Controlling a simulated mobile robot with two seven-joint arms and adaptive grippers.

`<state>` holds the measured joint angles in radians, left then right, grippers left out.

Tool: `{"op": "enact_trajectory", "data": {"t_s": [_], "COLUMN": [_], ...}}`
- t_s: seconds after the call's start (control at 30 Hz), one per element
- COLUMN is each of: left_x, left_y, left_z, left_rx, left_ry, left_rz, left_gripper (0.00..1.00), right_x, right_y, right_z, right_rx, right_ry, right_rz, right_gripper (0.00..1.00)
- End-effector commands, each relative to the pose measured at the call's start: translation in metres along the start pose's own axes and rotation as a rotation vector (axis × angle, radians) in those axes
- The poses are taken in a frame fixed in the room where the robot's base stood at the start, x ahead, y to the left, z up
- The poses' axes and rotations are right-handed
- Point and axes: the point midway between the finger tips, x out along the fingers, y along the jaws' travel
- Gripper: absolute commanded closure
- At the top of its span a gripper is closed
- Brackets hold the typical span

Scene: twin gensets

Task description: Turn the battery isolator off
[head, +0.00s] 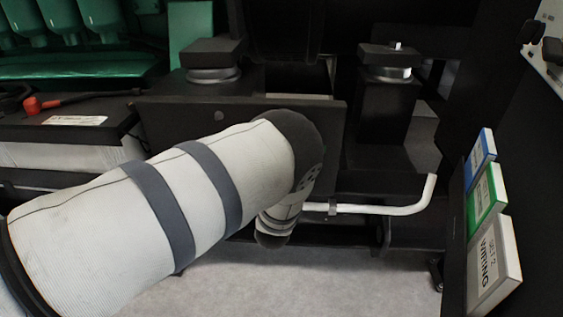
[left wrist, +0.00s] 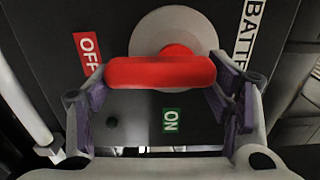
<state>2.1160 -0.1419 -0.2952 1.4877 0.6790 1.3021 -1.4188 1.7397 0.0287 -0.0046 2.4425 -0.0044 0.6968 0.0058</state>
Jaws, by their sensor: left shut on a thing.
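The battery isolator shows in the left wrist view as a red bar handle (left wrist: 160,71) on a round grey disc (left wrist: 190,24), mounted on a dark panel. The handle lies crosswise in that picture. A red OFF label (left wrist: 88,52) is at its left and a green ON label (left wrist: 171,121) is below it. My left gripper (left wrist: 160,85) is shut on the handle, with a purple-padded finger at each end. In the head view my left arm covers the isolator, and the gripper is hidden behind the arm. My right gripper is in neither view.
A white bent pipe (head: 385,209) runs right of my left arm, low down. A battery with a red terminal cap (head: 32,105) stands at the left. Black mounts (head: 388,95) stand behind. Grey floor (head: 330,285) is clear in front.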

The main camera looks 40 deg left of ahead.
Motion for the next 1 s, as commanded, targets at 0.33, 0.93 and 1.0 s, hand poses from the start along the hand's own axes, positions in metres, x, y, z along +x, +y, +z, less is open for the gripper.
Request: {"op": "enact_trajectory", "data": {"t_s": [0.33, 0.93, 1.0], "left_x": [0.0, -0.07, -0.087], "left_y": [0.0, 0.001, 0.001], "left_z": [0.001, 0.0, 0.0], "left_rx": [0.003, 0.005, 0.004], "left_ry": [-0.001, 0.003, 0.002], "left_rz": [0.001, 0.004, 0.005], "left_gripper": [0.07, 0.07, 0.07], "right_x": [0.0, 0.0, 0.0], "right_y": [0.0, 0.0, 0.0], "right_z": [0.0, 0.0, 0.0], "right_rx": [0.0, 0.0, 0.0], "right_ry": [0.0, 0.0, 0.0], "right_rz": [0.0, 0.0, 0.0], "right_gripper": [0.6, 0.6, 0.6]}}
